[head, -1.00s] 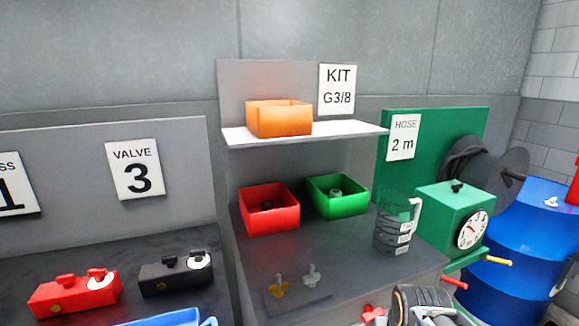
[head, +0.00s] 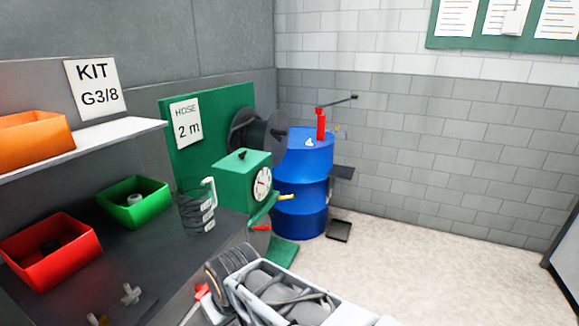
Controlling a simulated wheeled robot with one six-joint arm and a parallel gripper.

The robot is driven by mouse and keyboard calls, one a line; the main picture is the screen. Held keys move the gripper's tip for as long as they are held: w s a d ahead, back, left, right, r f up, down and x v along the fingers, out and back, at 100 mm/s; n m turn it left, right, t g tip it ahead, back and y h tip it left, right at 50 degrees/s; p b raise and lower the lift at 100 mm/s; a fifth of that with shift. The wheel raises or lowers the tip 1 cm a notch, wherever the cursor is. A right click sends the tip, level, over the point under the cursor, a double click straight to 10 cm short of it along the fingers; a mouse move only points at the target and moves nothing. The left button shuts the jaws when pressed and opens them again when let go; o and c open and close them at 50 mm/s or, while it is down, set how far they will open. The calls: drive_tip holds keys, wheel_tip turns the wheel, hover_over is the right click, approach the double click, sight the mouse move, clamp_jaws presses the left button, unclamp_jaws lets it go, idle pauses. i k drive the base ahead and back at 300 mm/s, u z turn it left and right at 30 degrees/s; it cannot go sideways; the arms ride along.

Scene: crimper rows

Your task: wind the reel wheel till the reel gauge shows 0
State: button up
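The dark hose reel (head: 250,130) is mounted by the green panel (head: 225,110), beside the sign "HOSE 2 m" (head: 186,124). Its wheel is partly hidden behind the green box (head: 240,170). A round white dial (head: 262,184) is on the front of that box. Its needle and numbers are too small to read, and I cannot tell whether it is the reel gauge. A yellow-tipped lever (head: 286,197) and a red-tipped lever (head: 262,228) stick out below the box. My gripper cannot be made out in this view.
A blue drum (head: 300,190) with a red pump (head: 321,124) stands right of the reel. A clear jug (head: 196,212), a green bin (head: 135,203) and a red bin (head: 50,250) are on the dark bench. Open pale floor (head: 400,270) lies to the right.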

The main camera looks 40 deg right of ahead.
sight(276, 133)
drive_tip(key=z, duration=0.45)
drive_tip(key=k, duration=1.05)
drive_tip(key=z, duration=1.2)
drive_tip(key=i, duration=1.6)
drive_tip(key=u, duration=0.85)
drive_tip(key=i, duration=0.3)
drive_tip(key=u, duration=0.4)
drive_tip(key=k, duration=0.35)
drive_tip(key=z, duration=1.3)
drive_tip(key=i, duration=0.7)
drive_tip(key=u, duration=0.75)
drive_tip(key=i, duration=0.5)
drive_tip(key=u, duration=0.55)
